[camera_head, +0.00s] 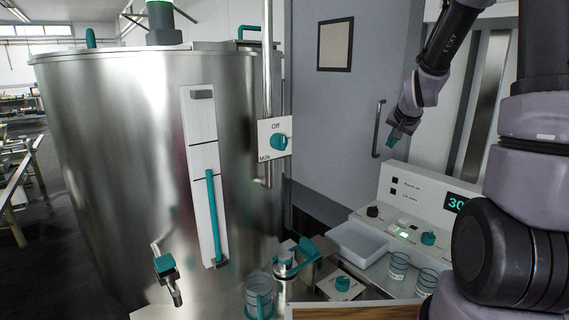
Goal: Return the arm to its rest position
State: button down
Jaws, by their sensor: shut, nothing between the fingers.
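My gripper (392,141) hangs at the end of my arm in the upper right, with teal fingertips pointing down and left. It is shut and empty. It is in the air in front of the grey door, above the white control panel, and touches nothing that I can see. My arm's thick dark and grey links fill the right side of the view.
A large steel vat (120,150) fills the left. A Milk switch plate (275,138) reads Off. The control panel (430,192), a white tray (358,243) and clear cups (398,266) stand below my gripper. A grey door (340,110) is behind.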

jog(key=s+a+r+n+y, duration=0.1)
jog(key=s+a+r, duration=0.1)
jog(key=s+r, duration=0.3)
jog(key=s+a+r+n, duration=0.1)
jog(key=s+a+r, duration=0.2)
jog(key=s, duration=1.1)
jog(key=s+a+r+n+g+y, duration=0.1)
jog(key=s+a+r, duration=0.2)
jog(key=s+r, duration=0.4)
jog(key=shift+s+a+n+y, duration=0.2)
jog(key=shift+s+n+y, duration=0.15)
jog(key=shift+s, duration=0.9)
